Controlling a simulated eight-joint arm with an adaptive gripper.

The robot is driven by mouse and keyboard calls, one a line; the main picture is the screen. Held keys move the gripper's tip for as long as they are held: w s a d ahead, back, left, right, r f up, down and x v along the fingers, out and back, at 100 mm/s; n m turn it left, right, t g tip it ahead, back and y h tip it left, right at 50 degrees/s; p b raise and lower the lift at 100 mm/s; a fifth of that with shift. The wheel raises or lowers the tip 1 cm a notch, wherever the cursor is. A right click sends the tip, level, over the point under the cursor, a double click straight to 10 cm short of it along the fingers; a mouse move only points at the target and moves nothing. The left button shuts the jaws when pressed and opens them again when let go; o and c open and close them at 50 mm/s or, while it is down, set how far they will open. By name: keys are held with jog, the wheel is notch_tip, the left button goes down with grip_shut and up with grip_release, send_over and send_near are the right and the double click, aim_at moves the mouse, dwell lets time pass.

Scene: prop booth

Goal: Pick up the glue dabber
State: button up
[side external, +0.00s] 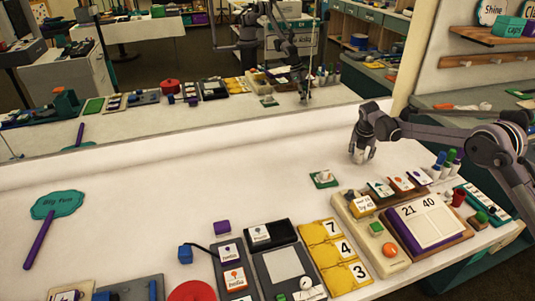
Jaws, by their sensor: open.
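No thing in view is clearly marked as the glue dabber. Several upright bottles or markers with blue, green and white parts (446,162) stand at the right end of the table and may include it. A small white piece on a green square (323,179) lies left of and nearer than my gripper; I cannot tell what it is. My gripper (362,157) points down above the back of the table, open, with nothing seen between its fingers. It is apart from both the bottles and the green square.
Yellow number tiles (337,250), a dark case (269,237) and a teal sign (58,204) lie further left. A mirror behind reflects the table. The back-middle tabletop is clear.

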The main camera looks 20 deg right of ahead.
grip_shut()
dwell(0.3)
